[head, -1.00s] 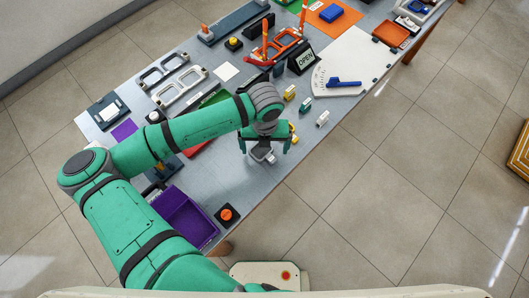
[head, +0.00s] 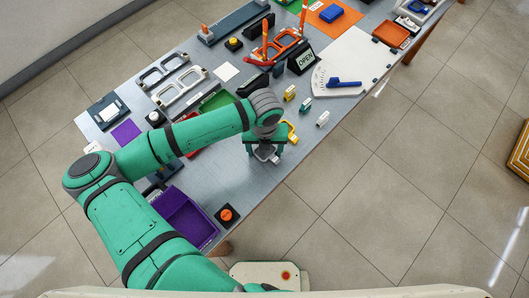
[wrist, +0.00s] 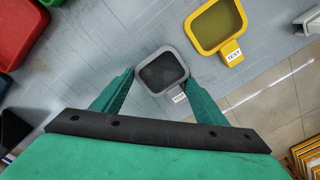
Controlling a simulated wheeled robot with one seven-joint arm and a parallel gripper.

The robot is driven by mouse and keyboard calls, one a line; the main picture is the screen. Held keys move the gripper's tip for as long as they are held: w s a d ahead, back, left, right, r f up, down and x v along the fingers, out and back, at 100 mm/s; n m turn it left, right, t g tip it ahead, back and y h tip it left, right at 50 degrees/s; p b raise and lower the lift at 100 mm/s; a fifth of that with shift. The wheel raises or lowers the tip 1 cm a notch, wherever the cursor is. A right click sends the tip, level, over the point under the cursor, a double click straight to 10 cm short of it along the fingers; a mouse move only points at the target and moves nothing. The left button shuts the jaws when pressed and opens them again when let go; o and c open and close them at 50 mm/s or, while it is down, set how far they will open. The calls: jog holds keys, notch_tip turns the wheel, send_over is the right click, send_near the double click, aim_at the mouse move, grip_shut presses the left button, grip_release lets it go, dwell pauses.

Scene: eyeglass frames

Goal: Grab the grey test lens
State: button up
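The grey test lens (wrist: 162,72) has a thick grey rim, a dark pane and a tab marked TEST. In the wrist view it shows between the tips of my green gripper (wrist: 161,84), with a finger close on each side. The fingers are spread, and I cannot tell whether they touch the rim or how high they are above it. In the head view my gripper (head: 265,147) is over the lens (head: 265,154) near the table's front edge and partly hides it.
A yellow test lens (wrist: 218,26) lies just right of the grey one. A red tray (wrist: 18,35) is at the wrist view's left. In the head view a purple bin (head: 185,218) and an orange button (head: 227,214) stand nearer me, and small blocks (head: 306,104) lie to the right.

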aim_at(265, 153)
jog(key=shift+c, duration=1.1)
jog(key=shift+r, duration=2)
